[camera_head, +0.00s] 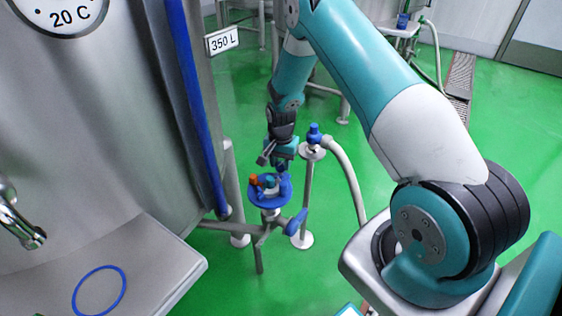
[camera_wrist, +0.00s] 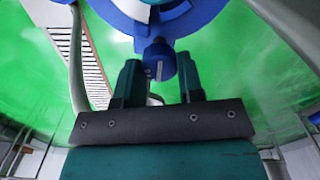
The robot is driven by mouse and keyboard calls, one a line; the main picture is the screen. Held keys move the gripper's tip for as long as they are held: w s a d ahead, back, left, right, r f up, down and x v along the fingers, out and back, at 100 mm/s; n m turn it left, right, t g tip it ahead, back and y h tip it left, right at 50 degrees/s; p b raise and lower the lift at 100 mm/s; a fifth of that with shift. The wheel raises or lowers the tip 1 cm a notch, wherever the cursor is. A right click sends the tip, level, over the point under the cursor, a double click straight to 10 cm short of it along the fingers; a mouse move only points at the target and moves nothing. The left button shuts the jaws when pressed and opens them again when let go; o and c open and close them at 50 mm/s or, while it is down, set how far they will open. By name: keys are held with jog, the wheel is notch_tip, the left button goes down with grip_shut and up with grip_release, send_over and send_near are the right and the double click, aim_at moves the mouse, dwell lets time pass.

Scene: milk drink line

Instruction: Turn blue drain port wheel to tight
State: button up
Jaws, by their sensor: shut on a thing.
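The blue drain port wheel (camera_head: 257,199) sits level on top of a metal pipe fitting beside the tank. It carries an orange piece (camera_head: 253,180) and a pale, partly hidden middle. In the wrist view the blue rim (camera_wrist: 207,14) fills the top, and a short blue knob (camera_wrist: 158,56) stands at its near edge. My gripper (camera_wrist: 158,72) has one finger on each side of this knob and is shut on it. In the head view my gripper (camera_head: 280,160) reaches down to the far side of the wheel. The contact itself is small there, and I cannot read any tightness marking.
A large steel tank (camera_head: 100,120) stands on the left, with a 350 L sign (camera_head: 222,40). A blue-capped post (camera_head: 314,136) with a pale hose (camera_head: 347,170) is close right of my gripper. A blue handle (camera_head: 297,221) sits below the wheel. Green floor (camera_head: 330,240) is open around them.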

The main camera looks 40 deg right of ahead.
aim_at(281, 164)
dwell(0.3)
jog(key=o, duration=0.9)
notch_tip(281, 164, up, 18)
jog(key=shift+f+p, duration=0.25)
jog(key=shift+p, duration=0.05)
jog(key=shift+a, duration=0.1)
